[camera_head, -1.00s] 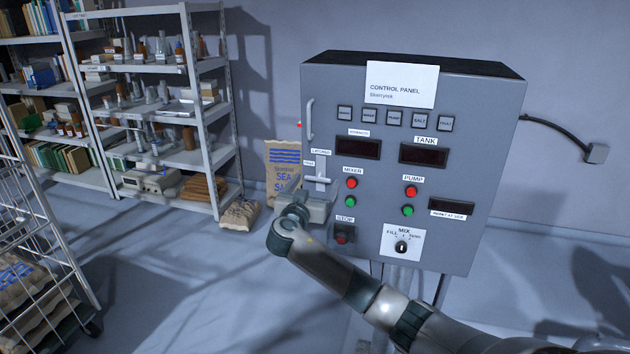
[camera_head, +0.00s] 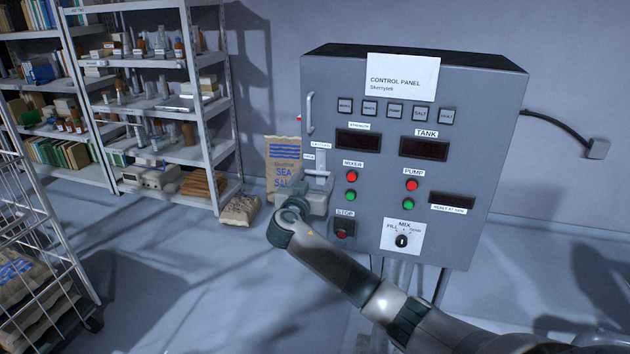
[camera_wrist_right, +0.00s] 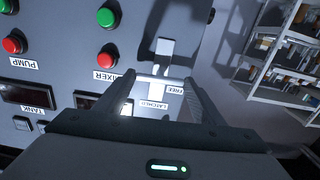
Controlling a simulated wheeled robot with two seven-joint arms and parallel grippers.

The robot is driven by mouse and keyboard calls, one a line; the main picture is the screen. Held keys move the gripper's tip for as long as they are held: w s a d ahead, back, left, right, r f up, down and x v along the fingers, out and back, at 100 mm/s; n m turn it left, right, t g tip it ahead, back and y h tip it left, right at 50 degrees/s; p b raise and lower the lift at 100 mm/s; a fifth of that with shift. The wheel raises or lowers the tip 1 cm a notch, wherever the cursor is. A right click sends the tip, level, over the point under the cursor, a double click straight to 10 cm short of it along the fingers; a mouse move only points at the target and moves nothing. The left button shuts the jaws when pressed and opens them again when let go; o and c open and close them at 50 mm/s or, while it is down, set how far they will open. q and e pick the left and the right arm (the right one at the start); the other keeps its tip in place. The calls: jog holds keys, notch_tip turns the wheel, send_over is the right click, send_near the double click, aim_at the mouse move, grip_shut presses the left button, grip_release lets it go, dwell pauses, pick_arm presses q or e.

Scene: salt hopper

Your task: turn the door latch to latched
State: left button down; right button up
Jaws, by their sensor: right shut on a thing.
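The door latch (camera_head: 320,160) is on the left side of the grey control panel door. My left gripper is not in view.
The control panel (camera_head: 475,150) has buttons, displays and a MIX knob (camera_head: 401,241). A red STOP button (camera_head: 342,232) is just right of my right gripper. A sea salt sack (camera_head: 284,160) and a shelf rack (camera_head: 212,150) stand behind left.

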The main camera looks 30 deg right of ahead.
jog(key=shift+f+n+b, duration=0.3)
jog(key=shift+n+b, duration=0.8)
jog(key=shift+b, duration=1)
jog(key=shift+r+n+b, duration=0.2)
jog(key=shift+n+b, duration=0.1)
jog(key=shift+n, duration=0.8)
jog(key=n+p, duration=0.1)
jog(key=n, duration=0.1)
jog(key=shift+r+n, duration=0.15)
jog(key=shift+n, duration=0.25)
jog(key=n+p, duration=0.1)
jog(key=n, duration=0.2)
jog(key=shift+n+p, duration=0.3)
jog(key=n+p, duration=0.2)
jog(key=n, duration=0.1)
jog(key=shift+n, duration=0.3)
jog(key=shift+n+p, duration=1)
jog(key=shift+n, duration=0.5)
